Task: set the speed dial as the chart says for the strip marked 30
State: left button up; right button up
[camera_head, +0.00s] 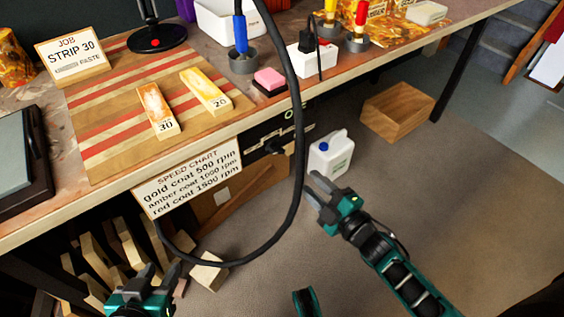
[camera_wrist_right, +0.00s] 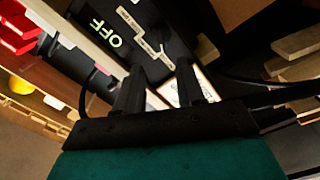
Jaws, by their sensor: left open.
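The strip marked 30 (camera_head: 157,108) lies on the striped board, its top blotched orange-brown and pale. The speed chart (camera_head: 188,178) on the bench front lists gold coat 500 rpm, amber coat 1000 rpm and a red coat line too blurred to read surely. The black dial (camera_head: 273,147) sits on the dark control panel (camera_head: 255,139) under the bench edge. In the right wrist view the panel's display (camera_wrist_right: 105,32) reads OFF. My right gripper (camera_head: 314,191) is open and empty, right of and below the dial. My left gripper (camera_head: 160,273) is open and empty, below the chart.
The strip marked 20 (camera_head: 206,92) lies beside strip 30. A job card (camera_head: 70,55) reads STRIP 30. A black cable (camera_head: 298,150) loops down between the panel and my right gripper. A white jug (camera_head: 330,155) and wooden crate (camera_head: 397,111) stand on the floor.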

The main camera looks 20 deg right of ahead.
aim_at(280, 153)
jog(key=b+x, duration=0.2)
jog(key=x, duration=1)
jog(key=shift+w+a+b, duration=0.2)
jog(key=shift+b, duration=0.2)
pick_arm(q)
jog(key=shift+d+f, duration=0.4)
jog(key=shift+f, duration=0.3)
jog(key=shift+w, duration=0.1)
pick_arm(e)
grip_shut()
